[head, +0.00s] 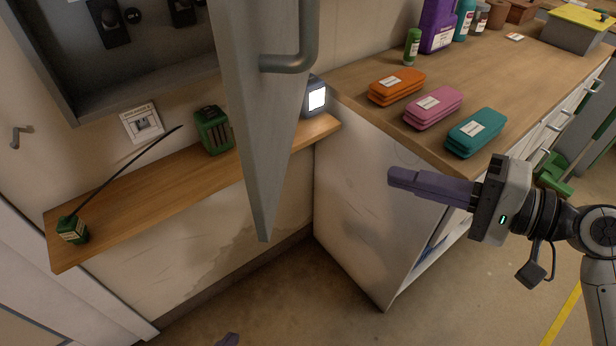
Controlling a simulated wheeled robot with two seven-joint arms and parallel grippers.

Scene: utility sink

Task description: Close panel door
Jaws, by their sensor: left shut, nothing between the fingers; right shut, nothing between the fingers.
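The panel door (258,130) is a grey slab standing open, swung out from the wall box and seen nearly edge-on. Its curved grey bar handle (308,40) is on the side facing right; the door's top is cut off by the frame. The open panel box (75,60) on the wall at upper left shows dark switches inside. My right gripper (392,178), with purple fingers, is shut and empty, right of the door and apart from it, in front of the counter. Only a purple fingertip of my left gripper (228,340) shows at the bottom edge, below the door.
A wooden shelf (150,200) under the box holds a green radio (74,229) with a long antenna, a green device (213,130) and a lit grey device (314,97). The counter (480,85) at right holds folded cloths and bottles. Floor in front is clear.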

